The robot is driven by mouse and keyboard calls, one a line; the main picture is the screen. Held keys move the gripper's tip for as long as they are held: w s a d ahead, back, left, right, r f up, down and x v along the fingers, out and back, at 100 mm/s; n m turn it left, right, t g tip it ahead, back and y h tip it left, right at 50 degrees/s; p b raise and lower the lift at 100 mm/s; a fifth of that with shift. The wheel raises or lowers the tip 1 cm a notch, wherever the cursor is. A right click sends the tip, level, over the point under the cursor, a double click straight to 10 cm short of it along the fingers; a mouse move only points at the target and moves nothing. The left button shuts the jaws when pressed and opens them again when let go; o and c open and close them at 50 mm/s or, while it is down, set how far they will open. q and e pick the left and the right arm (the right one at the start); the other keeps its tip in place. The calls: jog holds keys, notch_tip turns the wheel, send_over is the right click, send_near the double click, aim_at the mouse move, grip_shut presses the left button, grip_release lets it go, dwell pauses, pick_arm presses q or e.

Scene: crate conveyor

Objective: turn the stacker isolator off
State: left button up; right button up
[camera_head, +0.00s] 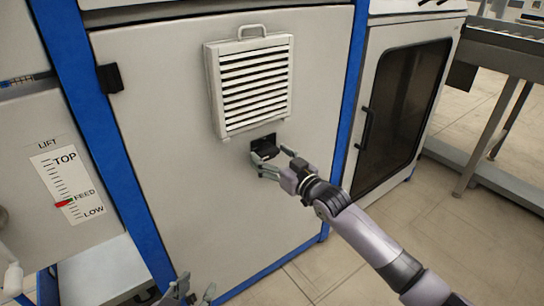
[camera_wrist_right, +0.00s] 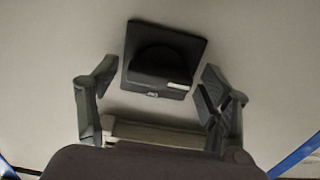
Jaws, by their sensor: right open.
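The isolator (camera_head: 263,145) is a black square plate with a dark rounded knob, on the pale cabinet door just below the louvred vent. In the right wrist view the isolator (camera_wrist_right: 165,50) shows a small white mark at its lower right and tiny print on its lower edge, too small to read. My right gripper (camera_head: 274,161) is open, in front of the isolator. In the right wrist view its fingers (camera_wrist_right: 160,77) stand to either side of the plate's lower part, apart from it. My left gripper (camera_head: 197,287) is low at the bottom edge, its fingers apart, empty and away from the isolator.
The louvred vent (camera_head: 251,84) with a top handle juts from the door above. Blue posts frame the door. A lift scale (camera_head: 67,185) is at left, its red pointer near FEED. A dark-windowed cabinet door (camera_head: 402,112) and a conveyor (camera_head: 507,40) stand at right.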

dwell(0.3)
jog(key=v, duration=1.2)
jog(key=shift+s+a, duration=0.1)
